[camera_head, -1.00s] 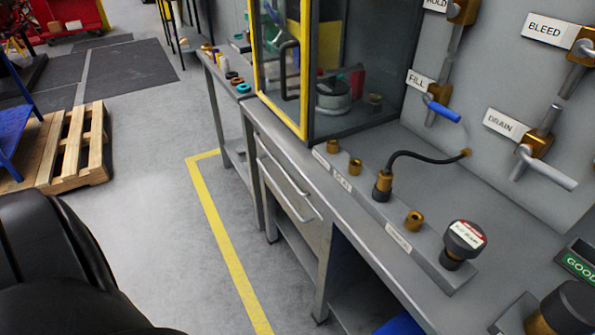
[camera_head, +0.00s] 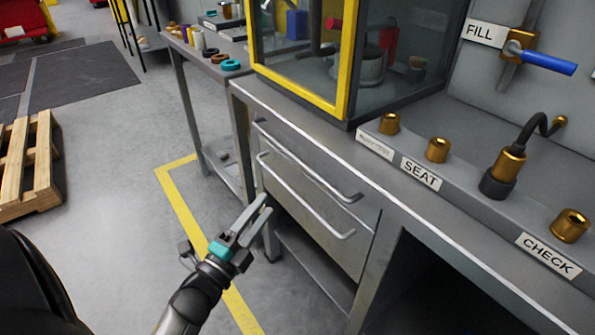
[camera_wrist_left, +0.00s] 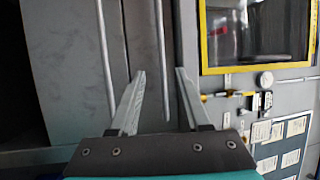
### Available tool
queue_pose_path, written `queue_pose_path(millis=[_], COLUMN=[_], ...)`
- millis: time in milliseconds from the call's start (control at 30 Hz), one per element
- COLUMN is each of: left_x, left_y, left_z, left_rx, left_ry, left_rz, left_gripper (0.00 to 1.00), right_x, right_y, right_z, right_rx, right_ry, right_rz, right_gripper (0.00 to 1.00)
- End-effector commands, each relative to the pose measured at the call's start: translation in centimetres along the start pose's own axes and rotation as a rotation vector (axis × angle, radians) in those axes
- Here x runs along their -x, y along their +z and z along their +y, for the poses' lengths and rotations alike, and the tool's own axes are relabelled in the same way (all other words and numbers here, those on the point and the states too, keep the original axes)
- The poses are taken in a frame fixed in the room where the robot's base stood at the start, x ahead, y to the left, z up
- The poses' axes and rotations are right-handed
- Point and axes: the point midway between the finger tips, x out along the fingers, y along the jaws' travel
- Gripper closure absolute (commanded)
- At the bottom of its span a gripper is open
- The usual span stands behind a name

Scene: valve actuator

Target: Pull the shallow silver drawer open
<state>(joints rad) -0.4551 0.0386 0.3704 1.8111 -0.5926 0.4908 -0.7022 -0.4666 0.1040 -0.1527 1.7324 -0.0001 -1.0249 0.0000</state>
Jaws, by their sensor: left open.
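The shallow silver drawer (camera_head: 290,158) is the upper of two in the bench front, and looks shut. Its long bar handle (camera_head: 305,165) runs along its face; below is the deeper drawer (camera_head: 310,215) with a similar bar (camera_head: 300,200). My left gripper (camera_head: 266,204) is open and empty, in front of the lower drawer's left end. In the left wrist view the open fingers (camera_wrist_left: 160,72) point at the drawer fronts, seen sideways. The upper handle (camera_wrist_left: 159,45) lines up with the gap between them; whether it lies between them in depth I cannot tell. My right gripper is not in view.
A yellow-framed glass cabinet (camera_head: 345,75) stands on the bench top. A rail with brass fittings (camera_head: 438,150) runs along the bench. A side table (camera_head: 205,65) adjoins at the left. The floor (camera_head: 110,190) before the drawers is clear; a pallet (camera_head: 25,170) lies farther left.

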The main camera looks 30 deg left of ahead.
Motion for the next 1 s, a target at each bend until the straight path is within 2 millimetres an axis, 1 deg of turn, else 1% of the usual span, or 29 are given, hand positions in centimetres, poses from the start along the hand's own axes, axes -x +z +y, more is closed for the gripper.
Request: queue_pose_path(millis=[167,500,700,833,1000], left_x=[-2.0,-8.5,-11.9,-13.6,-14.8], left_y=[0.0,0.0,0.0,0.0,0.0], left_z=[-0.3,-0.3,-0.2,-0.2,-0.2], left_rx=[-0.010,-0.007,-0.006,-0.005,-0.004], left_ry=[-0.011,-0.010,-0.008,-0.007,-0.005], left_rz=[0.006,0.005,0.003,0.003,0.002], left_gripper=[0.53,0.53,0.53,0.53,0.53], right_x=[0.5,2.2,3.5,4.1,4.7], right_y=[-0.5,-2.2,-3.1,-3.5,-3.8], right_z=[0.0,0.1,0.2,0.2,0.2], right_rx=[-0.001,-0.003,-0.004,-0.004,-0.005], right_ry=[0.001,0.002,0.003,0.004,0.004], right_rz=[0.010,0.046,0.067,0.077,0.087], right_gripper=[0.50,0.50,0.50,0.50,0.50])
